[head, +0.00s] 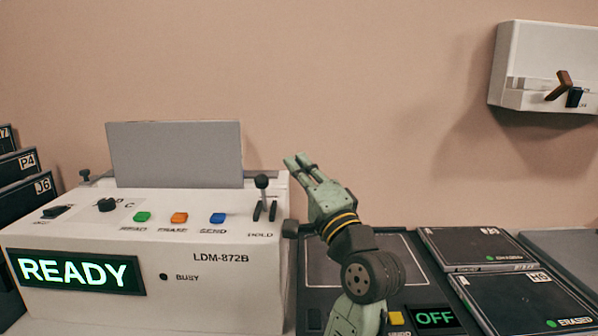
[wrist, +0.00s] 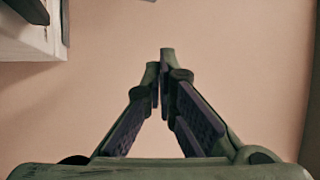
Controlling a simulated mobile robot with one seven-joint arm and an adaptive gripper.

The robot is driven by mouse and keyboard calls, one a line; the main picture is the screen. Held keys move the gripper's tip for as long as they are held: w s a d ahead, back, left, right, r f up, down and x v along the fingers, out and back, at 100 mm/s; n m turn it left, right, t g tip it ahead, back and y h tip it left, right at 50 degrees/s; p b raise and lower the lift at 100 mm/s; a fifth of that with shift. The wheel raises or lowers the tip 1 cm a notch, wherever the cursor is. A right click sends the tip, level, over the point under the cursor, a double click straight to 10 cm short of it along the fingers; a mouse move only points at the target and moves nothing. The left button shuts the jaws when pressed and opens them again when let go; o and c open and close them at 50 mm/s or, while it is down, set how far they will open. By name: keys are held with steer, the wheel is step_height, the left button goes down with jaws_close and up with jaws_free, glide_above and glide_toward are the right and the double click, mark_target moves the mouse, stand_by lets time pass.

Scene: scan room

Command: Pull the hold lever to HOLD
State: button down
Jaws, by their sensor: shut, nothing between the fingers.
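The hold lever (head: 262,186) is a short stick with a black ball knob. It stands upright between two dark guides at the right end of the white LDM-872B machine's top, above the word HOLD. My gripper (head: 299,161) is just right of the lever in the head view and points up and to the left. Its fingers are together and empty, and no contact with the lever shows. In the wrist view my gripper (wrist: 160,62) is shut against the plain wall. The lever does not show clearly there.
The white machine (head: 230,290) shows READY and has green, orange and blue buttons. A dark panel reading OFF (head: 435,317) and plates marked ERASED (head: 525,290) lie to the right. A white wall box (head: 545,50) with a brown lever hangs at upper right.

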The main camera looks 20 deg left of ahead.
steer(key=b+v, duration=0.2)
steer(key=v, duration=0.7)
steer(key=shift+d+f+b, duration=0.3)
steer(key=shift+d+f, duration=0.05)
steer(key=shift+f, duration=0.2)
